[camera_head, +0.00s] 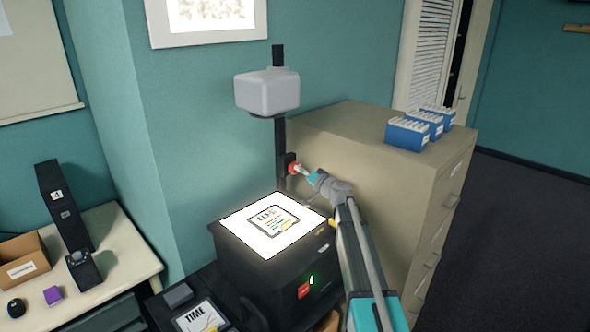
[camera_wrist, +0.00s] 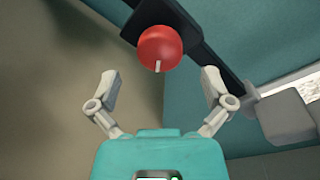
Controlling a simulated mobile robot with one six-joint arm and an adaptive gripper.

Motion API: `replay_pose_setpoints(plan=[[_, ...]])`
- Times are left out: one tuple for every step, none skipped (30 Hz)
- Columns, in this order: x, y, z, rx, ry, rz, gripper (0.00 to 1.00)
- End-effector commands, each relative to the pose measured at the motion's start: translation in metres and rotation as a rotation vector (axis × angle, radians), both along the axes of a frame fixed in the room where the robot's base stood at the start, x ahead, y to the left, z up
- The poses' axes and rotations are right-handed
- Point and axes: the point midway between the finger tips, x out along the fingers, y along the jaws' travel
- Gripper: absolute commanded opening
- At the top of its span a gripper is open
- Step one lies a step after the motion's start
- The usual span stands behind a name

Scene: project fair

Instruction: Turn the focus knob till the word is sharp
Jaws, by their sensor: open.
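The red focus knob (camera_head: 292,168) sits on the black post (camera_head: 279,142) of the overhead projector (camera_head: 262,268). In the wrist view the knob (camera_wrist: 159,48) is round, with a white mark pointing down. My gripper (camera_head: 303,171) is close to the knob from the right. In the wrist view my gripper (camera_wrist: 160,83) is open, its two fingers apart, with the knob just beyond the tips and between their lines. A sheet with a printed card (camera_head: 268,220) lies on the lit stage. The projected picture (camera_head: 207,12) on the wall is blurred and cut off by the frame's top.
A beige filing cabinet (camera_head: 365,160) stands right behind the post, with blue boxes (camera_head: 408,136) on top. The grey projector head (camera_head: 267,92) is above the knob. A table (camera_head: 120,243) at left holds a carton and small items. A TIME card (camera_head: 198,318) lies in front.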

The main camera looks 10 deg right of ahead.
Motion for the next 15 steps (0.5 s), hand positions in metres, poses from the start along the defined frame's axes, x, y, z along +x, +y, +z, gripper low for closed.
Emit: replay_pose_setpoints(plan=[[0.01,0.005,0.0,0.0,0.0,0.001,1.0],[0.013,0.007,0.0,0.0,0.0,0.001,1.0],[0.018,0.009,0.0,0.0,0.0,0.003,1.0],[0.021,0.011,0.0,0.0,0.0,0.001,1.0],[0.024,0.013,0.0,0.0,0.0,0.001,1.0],[0.027,0.014,0.0,0.0,0.0,0.001,1.0],[0.029,0.016,0.0,0.0,0.001,0.001,1.0],[0.031,0.017,0.0,0.0,0.0,0.0,1.0],[0.034,0.018,0.0,0.0,0.0,0.0,1.0],[0.035,0.019,0.0,0.0,0.0,0.0,1.0],[0.036,0.02,0.0,0.0,0.0,0.0,1.0],[0.037,0.021,0.0,0.0,0.0,0.0,1.0],[0.038,0.022,0.0,0.0,0.0,0.0,1.0],[0.038,0.022,0.0,0.0,0.0,0.0,1.0],[0.039,0.023,0.0,0.0,0.0,0.0,1.0]])
